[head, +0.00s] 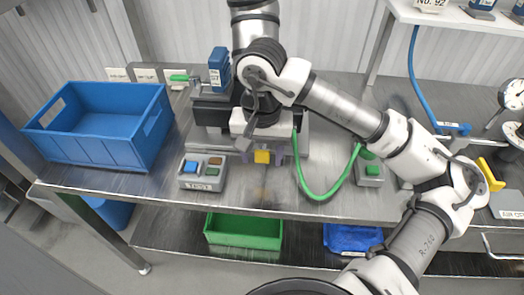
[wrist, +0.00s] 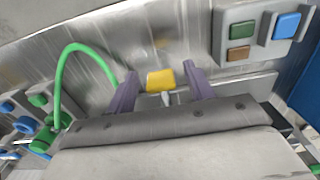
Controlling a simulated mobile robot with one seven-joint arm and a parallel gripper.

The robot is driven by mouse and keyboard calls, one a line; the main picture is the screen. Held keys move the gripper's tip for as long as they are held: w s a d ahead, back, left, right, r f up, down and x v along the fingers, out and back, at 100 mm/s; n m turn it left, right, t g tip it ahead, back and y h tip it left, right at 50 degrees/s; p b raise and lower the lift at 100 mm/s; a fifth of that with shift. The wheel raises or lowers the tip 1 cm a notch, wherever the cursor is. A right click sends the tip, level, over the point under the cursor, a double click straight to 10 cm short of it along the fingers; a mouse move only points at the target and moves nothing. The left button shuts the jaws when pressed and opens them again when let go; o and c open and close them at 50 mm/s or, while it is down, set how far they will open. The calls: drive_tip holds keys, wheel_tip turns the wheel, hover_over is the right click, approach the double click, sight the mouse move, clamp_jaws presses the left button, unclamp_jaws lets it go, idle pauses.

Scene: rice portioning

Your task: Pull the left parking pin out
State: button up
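A yellow knob (head: 262,156) on a short pale stem stands out from the front of the grey machine at the table's front edge. It also shows in the wrist view (wrist: 160,80). No label tells whether it is the left parking pin. My gripper (head: 262,158) points down at it, with one purple finger on each side. In the wrist view my gripper (wrist: 160,88) is open, with a small gap between each finger and the knob. My wrist hides most of the machine behind.
A green hose (head: 312,193) loops close on the right, near a small box with a green button (head: 371,171). A green tray (head: 243,232) sits on the shelf below.

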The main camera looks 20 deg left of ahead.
wheel_tip(320, 180, up, 14)
drive_tip(key=b, duration=0.1)
drive_tip(key=shift+b, duration=0.3)
drive_tip(key=shift+f, duration=0.2)
idle(0.5)
